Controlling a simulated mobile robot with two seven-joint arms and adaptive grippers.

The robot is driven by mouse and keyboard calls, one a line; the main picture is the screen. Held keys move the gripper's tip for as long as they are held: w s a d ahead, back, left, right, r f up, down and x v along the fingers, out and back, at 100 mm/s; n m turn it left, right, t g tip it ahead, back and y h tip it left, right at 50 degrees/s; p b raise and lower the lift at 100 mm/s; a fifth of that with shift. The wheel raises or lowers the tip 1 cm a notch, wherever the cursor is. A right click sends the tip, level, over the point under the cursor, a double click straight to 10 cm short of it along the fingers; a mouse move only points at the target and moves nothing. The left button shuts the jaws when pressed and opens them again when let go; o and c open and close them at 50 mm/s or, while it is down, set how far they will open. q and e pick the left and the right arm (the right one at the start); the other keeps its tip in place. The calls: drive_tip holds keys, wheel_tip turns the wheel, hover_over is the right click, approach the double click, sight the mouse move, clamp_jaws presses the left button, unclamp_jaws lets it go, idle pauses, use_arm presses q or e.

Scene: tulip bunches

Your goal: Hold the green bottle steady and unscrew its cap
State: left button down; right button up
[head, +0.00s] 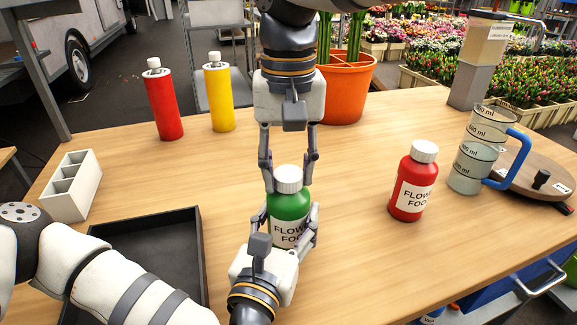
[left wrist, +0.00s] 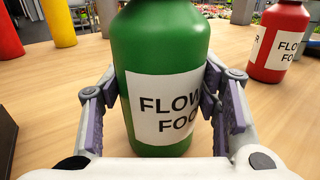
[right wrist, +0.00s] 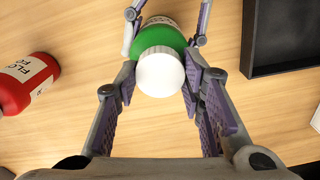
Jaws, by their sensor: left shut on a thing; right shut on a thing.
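The green bottle (head: 287,208) with a "FLOWER FOOD" label stands upright on the wooden table, its white cap (head: 288,179) on top. My left gripper (head: 280,232) is shut around the bottle's body from the front; the left wrist view shows the green bottle (left wrist: 160,75) between its pads. My right gripper (head: 287,180) comes down from above and is shut on the cap. In the right wrist view the cap (right wrist: 160,72) sits between the fingertips, on top of the green bottle (right wrist: 158,38). The bottle's lower part is partly hidden by my left gripper.
A red bottle (head: 412,185) with a white cap stands to the right, near a measuring jug (head: 473,160) and a round board (head: 540,172). An orange pot (head: 345,90), red and yellow spray cans (head: 162,100) (head: 219,95) stand behind. A black tray (head: 185,232) and white divided box (head: 72,187) are left.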

drive_tip(key=n, duration=0.7)
drive_tip(key=shift+n, duration=0.4)
drive_tip(key=n, duration=0.7)
drive_tip(key=shift+n, duration=0.3)
drive_tip(key=n, duration=0.3)
drive_tip(key=shift+n, duration=0.4)
drive_tip(key=n, duration=0.7)
drive_tip(key=shift+n, duration=0.3)
drive_tip(key=n, duration=0.3)
drive_tip(key=shift+s, duration=0.1)
drive_tip(key=n, duration=0.4)
drive_tip(key=shift+n, duration=0.4)
drive_tip(key=shift+r, duration=0.15)
